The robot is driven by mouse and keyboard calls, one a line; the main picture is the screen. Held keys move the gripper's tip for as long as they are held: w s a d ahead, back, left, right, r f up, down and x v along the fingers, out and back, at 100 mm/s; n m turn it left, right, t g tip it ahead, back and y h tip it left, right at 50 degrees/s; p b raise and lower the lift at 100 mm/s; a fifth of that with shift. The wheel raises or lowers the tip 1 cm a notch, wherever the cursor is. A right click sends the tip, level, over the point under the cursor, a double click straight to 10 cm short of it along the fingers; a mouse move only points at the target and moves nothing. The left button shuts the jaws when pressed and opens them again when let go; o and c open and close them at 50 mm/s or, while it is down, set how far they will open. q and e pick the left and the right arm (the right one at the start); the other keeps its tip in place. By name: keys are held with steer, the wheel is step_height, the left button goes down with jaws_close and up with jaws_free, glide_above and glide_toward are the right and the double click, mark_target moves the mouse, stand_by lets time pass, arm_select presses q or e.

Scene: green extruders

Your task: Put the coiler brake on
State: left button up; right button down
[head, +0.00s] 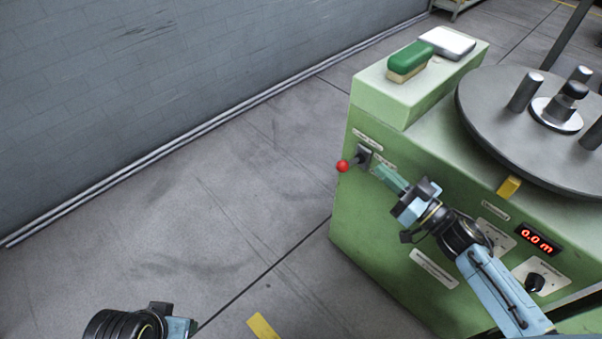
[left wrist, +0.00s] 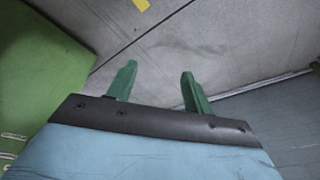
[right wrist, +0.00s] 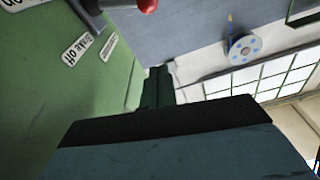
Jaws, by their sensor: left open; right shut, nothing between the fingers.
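The brake lever with a red ball knob (head: 343,165) sticks out from a dark mount (head: 364,156) on the left part of the green coiler's front. A label plate is above it and another below. My left gripper (left wrist: 157,82) is open and empty over the floor, away from the lever.
The green coiler (head: 375,225) carries a grey disc (head: 485,100) with upright pegs, a green brush (head: 409,58) and a white-topped box (head: 448,42). A red display (head: 538,240) and a black knob (head: 535,281) are on its front. The floor to the left is clear up to the grey wall.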

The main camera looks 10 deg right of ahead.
arm_select(q)
steer(key=shift+r, duration=0.25)
arm_select(e)
steer(key=shift+f, duration=0.3)
steer(key=shift+w, duration=0.1)
steer(key=r+b, duration=0.1)
steer(key=b, duration=0.2)
glide_above(352, 164)
steer(key=s, duration=0.2)
steer(key=f, duration=0.1)
steer(key=f+b, duration=0.1)
steer(key=a+f+b, duration=0.1)
steer(key=shift+s+a+f, duration=0.1)
steer(key=shift+s+f, duration=0.05)
steer(key=shift+s, duration=0.15)
arm_select(q)
steer(key=w+d+r+t+h, duration=0.1)
steer(key=w+d+r+t, duration=0.2)
steer(key=w+r+t, duration=0.2)
steer(key=w+d+r+t+h, duration=0.2)
steer(key=w+d+r+t, duration=0.1)
steer(key=w+r+t, duration=0.2)
steer(key=shift+w+d+r+m, duration=0.3)
steer(key=shift+w+r, duration=0.35)
steer(key=shift+r, duration=0.75)
arm_select(e)
steer(key=shift+f, duration=0.1)
